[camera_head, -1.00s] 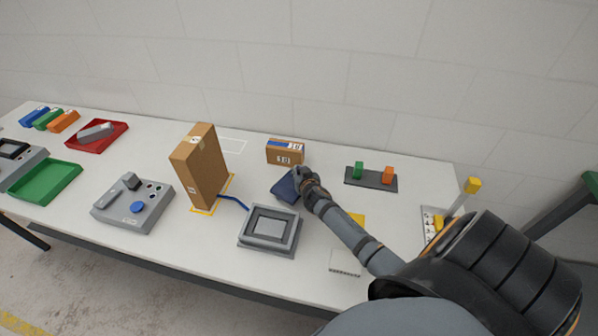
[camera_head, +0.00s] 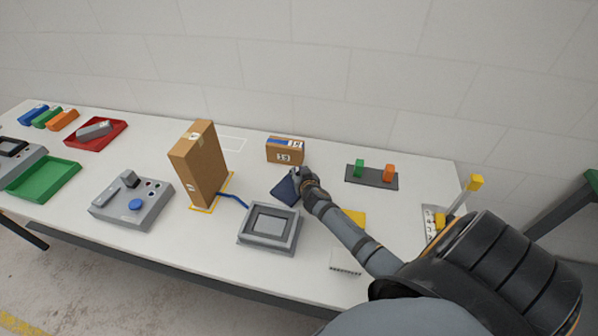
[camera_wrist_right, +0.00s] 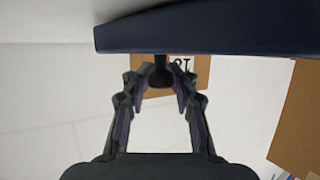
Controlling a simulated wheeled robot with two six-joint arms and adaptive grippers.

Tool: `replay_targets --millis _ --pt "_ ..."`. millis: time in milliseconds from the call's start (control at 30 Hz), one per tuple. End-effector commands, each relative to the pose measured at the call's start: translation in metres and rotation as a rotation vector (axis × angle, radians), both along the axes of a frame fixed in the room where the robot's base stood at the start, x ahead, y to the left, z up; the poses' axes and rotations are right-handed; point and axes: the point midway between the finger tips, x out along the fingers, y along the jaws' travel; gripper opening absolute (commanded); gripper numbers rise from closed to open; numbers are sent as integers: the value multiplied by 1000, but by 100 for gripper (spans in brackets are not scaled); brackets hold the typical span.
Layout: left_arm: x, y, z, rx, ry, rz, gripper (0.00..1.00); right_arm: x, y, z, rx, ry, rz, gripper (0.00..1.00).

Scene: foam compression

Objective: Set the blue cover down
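The blue cover (camera_head: 286,191) is a dark blue flat piece near the middle of the table, in front of the small cardboard box. In the right wrist view, the cover (camera_wrist_right: 215,32) spans the top of the picture, with a black knob (camera_wrist_right: 161,76) sticking out of it. My right gripper (camera_head: 299,174) is at the cover's upper right edge. In the wrist view, the two fingers of my right gripper (camera_wrist_right: 161,82) close around the knob from both sides. Whether the cover touches the table cannot be told. My left gripper is not in view.
A small box (camera_head: 285,151) stands just behind the cover, and a tall carton (camera_head: 199,165) to its left. A dark rack (camera_head: 372,178) with green and orange blocks lies right.

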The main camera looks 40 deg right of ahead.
Motion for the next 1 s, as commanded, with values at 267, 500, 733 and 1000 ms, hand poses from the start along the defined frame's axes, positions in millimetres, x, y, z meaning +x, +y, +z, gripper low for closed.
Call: replay_targets --millis 267,500,733,1000 --pt "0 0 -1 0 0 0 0 -5 1 -10 7 17 -4 43" --pt "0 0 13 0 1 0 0 -6 1 2 8 18 -5 43" --pt "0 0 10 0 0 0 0 -45 16 20 3 14 -1 43" --pt "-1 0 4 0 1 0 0 -94 35 45 2 10 0 43"
